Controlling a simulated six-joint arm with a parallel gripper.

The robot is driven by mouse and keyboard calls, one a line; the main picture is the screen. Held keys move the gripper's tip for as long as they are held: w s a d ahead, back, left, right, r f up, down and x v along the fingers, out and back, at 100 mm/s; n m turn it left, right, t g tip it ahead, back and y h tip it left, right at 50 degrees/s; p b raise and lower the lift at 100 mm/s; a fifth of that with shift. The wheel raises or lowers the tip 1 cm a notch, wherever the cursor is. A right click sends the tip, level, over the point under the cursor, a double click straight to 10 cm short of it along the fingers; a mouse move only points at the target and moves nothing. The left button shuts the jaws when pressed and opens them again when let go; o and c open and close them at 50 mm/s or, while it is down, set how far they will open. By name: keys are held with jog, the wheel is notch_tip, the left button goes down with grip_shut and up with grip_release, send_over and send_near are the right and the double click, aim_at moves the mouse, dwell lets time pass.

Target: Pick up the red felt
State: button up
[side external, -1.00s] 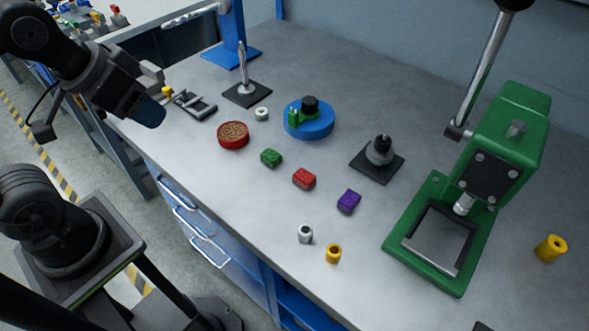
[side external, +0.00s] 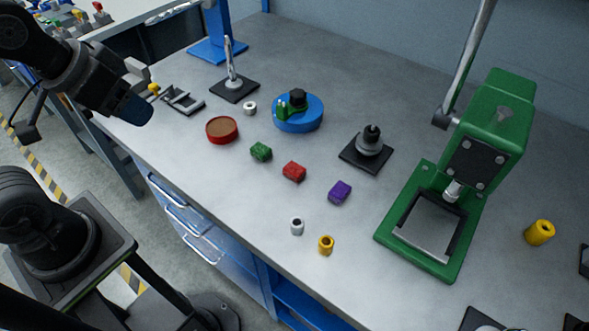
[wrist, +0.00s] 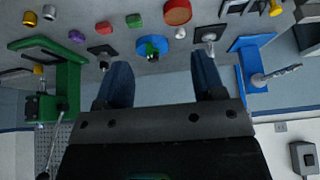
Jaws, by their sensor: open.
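The red felt is a small red block (side external: 293,171) lying on the grey bench between a green block (side external: 261,151) and a purple block (side external: 340,192). It also shows near the top of the wrist view (wrist: 104,28). My gripper (wrist: 160,62) is open, with two blue fingers spread and nothing between them. In the side view my gripper (side external: 138,104) is above the bench's left edge, well to the left of the red felt and apart from it. The red felt is unobstructed in both views.
A red round container (side external: 221,130) and a blue round base (side external: 298,112) lie behind the blocks. A green press (side external: 440,215) stands at the right. White (side external: 297,226) and yellow (side external: 326,244) cylinders sit near the front edge. Bare bench surrounds the red felt.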

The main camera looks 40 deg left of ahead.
jog(key=w+d+r+m+g, duration=0.2)
jog(key=w+d+m, duration=0.1)
jog(key=w+m, duration=0.25)
jog(key=m+g, duration=0.4)
jog(key=m, duration=0.9)
send_over(294, 168)
notch_tip(294, 168, down, 8)
jog(key=shift+n, duration=0.25)
notch_tip(294, 168, down, 14)
jog(key=shift+r, duration=0.25)
jog(key=shift+c, duration=0.2)
jog(key=c, duration=1)
jog(key=shift+o, duration=0.2)
jog(key=shift+r, duration=0.15)
